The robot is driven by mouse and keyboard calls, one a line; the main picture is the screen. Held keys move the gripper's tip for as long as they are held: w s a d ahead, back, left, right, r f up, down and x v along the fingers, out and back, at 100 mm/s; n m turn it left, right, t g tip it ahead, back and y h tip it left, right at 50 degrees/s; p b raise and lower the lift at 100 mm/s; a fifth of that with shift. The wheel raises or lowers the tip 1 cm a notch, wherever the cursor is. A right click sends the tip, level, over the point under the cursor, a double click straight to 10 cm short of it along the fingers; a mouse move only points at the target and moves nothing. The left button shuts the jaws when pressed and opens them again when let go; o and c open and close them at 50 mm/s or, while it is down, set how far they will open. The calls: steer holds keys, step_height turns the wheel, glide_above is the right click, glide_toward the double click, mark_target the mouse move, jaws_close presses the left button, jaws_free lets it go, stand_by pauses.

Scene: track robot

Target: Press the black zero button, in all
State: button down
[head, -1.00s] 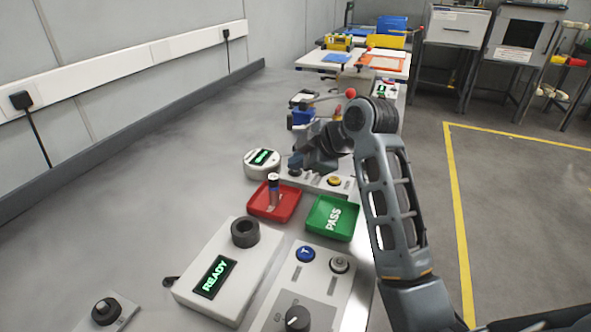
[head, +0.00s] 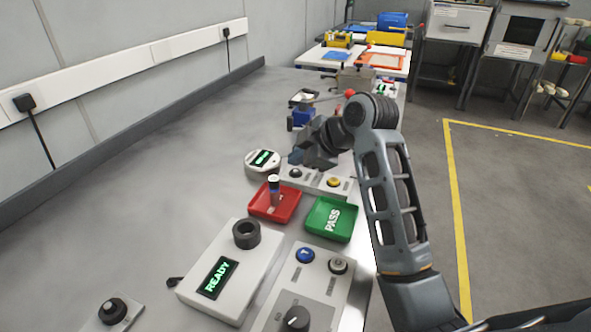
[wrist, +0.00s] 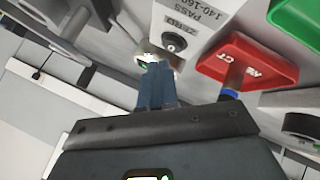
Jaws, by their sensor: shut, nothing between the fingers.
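The black zero button (head: 296,173) sits on a light grey panel beside the round white scale, and is uncovered in the head view. In the wrist view the black button (wrist: 174,42) shows in its pale ring, next to the printed word ZERO. My gripper (head: 298,157) is just above and behind the button in the head view. In the wrist view my gripper's closed fingertips (wrist: 154,66) are near the button but appear apart from it. The fingers hold nothing.
A yellow button (head: 333,182) is on the same panel. The red tray (head: 262,211) holds an upright cylinder; the green PASS tray (head: 322,232) is beside it. The white scale (head: 262,168) has a lit green display. A READY box (head: 195,265) stands in front.

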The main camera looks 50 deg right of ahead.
mark_target(298, 173)
steer(key=shift+r+p, duration=2.45)
steer(key=shift+r, duration=0.1)
